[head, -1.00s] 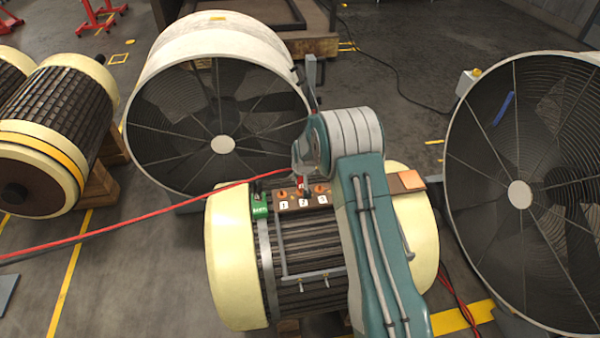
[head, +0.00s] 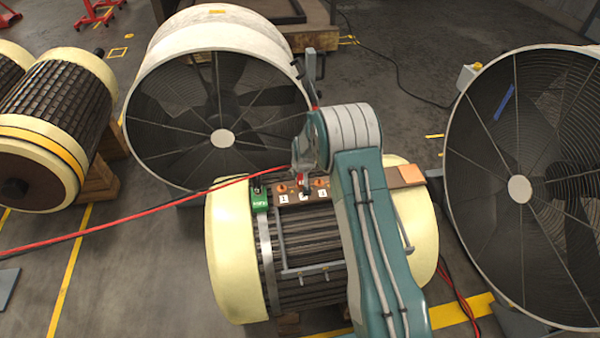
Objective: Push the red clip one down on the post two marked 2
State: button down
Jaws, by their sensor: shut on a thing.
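A brown terminal block (head: 290,199) sits on top of the cream-ended rotor, with small white number labels along its front. The label at post two (head: 304,197) is partly covered now. My gripper (head: 303,183) is over that middle post, pointing down, and is shut on the red clip (head: 301,179), of which only a little red shows. Whether the clip touches the post cannot be made out. Orange-topped posts (head: 281,188) and (head: 320,183) stand on either side, by the labels 1 and 3. My arm hides part of the rotor's right side.
A red cable (head: 140,221) runs from the left floor up to the clip area. A green box (head: 259,200) sits left of the block, an orange pad (head: 411,174) to its right. Large fans (head: 222,138) and (head: 519,189) stand behind and at right.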

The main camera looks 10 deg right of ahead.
jog(key=shift+f, duration=0.25)
jog(key=shift+c, duration=1.5)
grip_release()
jog(key=shift+r, duration=0.1)
